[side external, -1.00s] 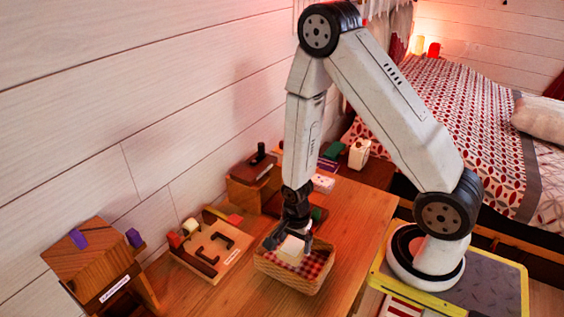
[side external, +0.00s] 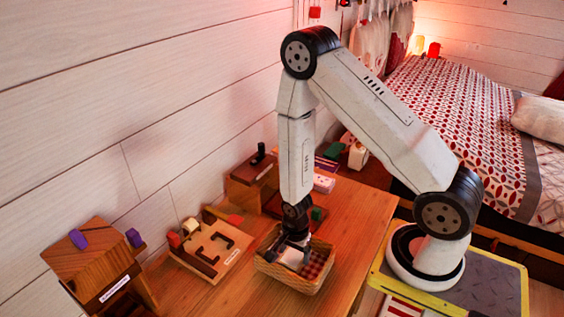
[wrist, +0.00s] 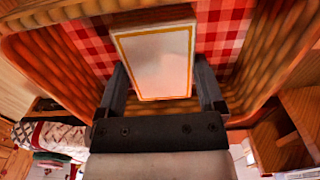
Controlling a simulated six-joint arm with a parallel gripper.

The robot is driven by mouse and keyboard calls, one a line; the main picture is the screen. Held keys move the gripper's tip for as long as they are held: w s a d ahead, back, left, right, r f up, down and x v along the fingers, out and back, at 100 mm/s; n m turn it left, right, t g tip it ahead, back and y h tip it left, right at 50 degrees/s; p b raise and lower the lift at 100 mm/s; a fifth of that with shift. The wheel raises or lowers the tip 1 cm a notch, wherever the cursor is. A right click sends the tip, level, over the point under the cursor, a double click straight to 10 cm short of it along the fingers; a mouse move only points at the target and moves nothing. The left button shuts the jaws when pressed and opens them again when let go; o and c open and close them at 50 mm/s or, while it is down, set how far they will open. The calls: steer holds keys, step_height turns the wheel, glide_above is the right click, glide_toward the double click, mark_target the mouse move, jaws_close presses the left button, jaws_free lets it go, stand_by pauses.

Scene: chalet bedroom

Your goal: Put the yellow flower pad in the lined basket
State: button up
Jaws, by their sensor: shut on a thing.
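The yellow flower pad (wrist: 154,62) shows in the wrist view as a pale block with a yellow border line; no flower can be made out. My gripper (wrist: 160,88) is shut on it, one finger on each side. The lined basket (side external: 290,281) is wicker with a red-and-white checked cloth, and its wall (wrist: 45,72) frames the wrist view. In the side view my gripper (side external: 293,249) reaches down inside the basket with the pad below the rim. Whether the pad touches the lining is hidden.
A wooden tray (side external: 208,252) with small pieces stands left of the basket. A wooden box (side external: 95,262) with purple pieces is further left. Behind are a wooden stand (side external: 250,182) and a white box (side external: 323,184). The table to the right of the basket is clear.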

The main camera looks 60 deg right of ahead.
mark_target(295, 255)
steer(key=shift+f, duration=0.15)
steer(key=o, duration=1)
step_height(295, 255, up, 12)
stand_by(0.8)
steer(key=shift+r, duration=0.25)
stand_by(0.4)
